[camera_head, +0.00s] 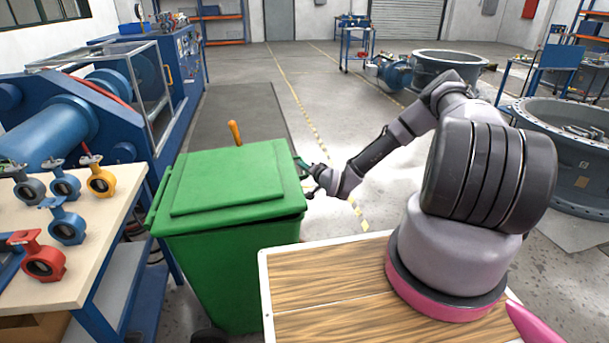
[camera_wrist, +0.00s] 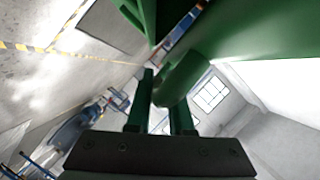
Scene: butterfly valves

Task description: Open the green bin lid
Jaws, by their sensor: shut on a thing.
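The green bin (camera_head: 237,277) stands in front of me with its green lid (camera_head: 230,180) lying closed on top. A green handle bar (camera_head: 301,164) shows at the bin's right side, by the lid's edge. My gripper (camera_head: 308,180) is at that right side. In the wrist view, my gripper (camera_wrist: 162,110) is shut on a rounded green bar (camera_wrist: 182,78), which sits between its fingers. The green bin wall or lid (camera_wrist: 255,35) fills the upper right there. The exact contact is partly hidden in the head view.
A workbench (camera_head: 80,265) with several small valves stands left of the bin. A blue machine (camera_head: 70,125) is behind it. An orange handle (camera_head: 235,133) rises behind the lid. Large grey valve rings (camera_head: 570,150) stand at the right. The floor behind the bin is mostly clear.

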